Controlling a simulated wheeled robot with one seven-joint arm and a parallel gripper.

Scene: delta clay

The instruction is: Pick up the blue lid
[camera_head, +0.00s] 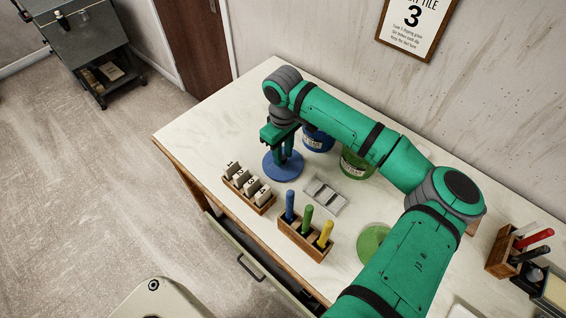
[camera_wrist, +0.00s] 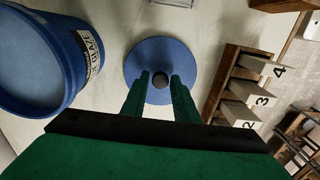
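The blue lid (camera_head: 281,166) is a flat disc lying on the white counter near its left part. In the wrist view the blue lid (camera_wrist: 150,55) has a dark round knob (camera_wrist: 160,81) at its centre. My gripper (camera_head: 284,156) is above the lid, pointing down. In the wrist view the two green fingers of my gripper (camera_wrist: 160,82) stand apart, on either side of the knob. A gap shows between them, and I cannot tell whether they touch the knob. A blue glaze bucket (camera_head: 318,140) stands just behind; it also shows in the wrist view (camera_wrist: 40,60).
A wooden rack of numbered tiles (camera_head: 250,196) is close in front of the lid. A holder with coloured handles (camera_head: 305,237), a grey tray (camera_head: 326,197), a green bucket (camera_head: 355,165) and a green lid (camera_head: 374,241) are to the right. The counter left of the lid is clear.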

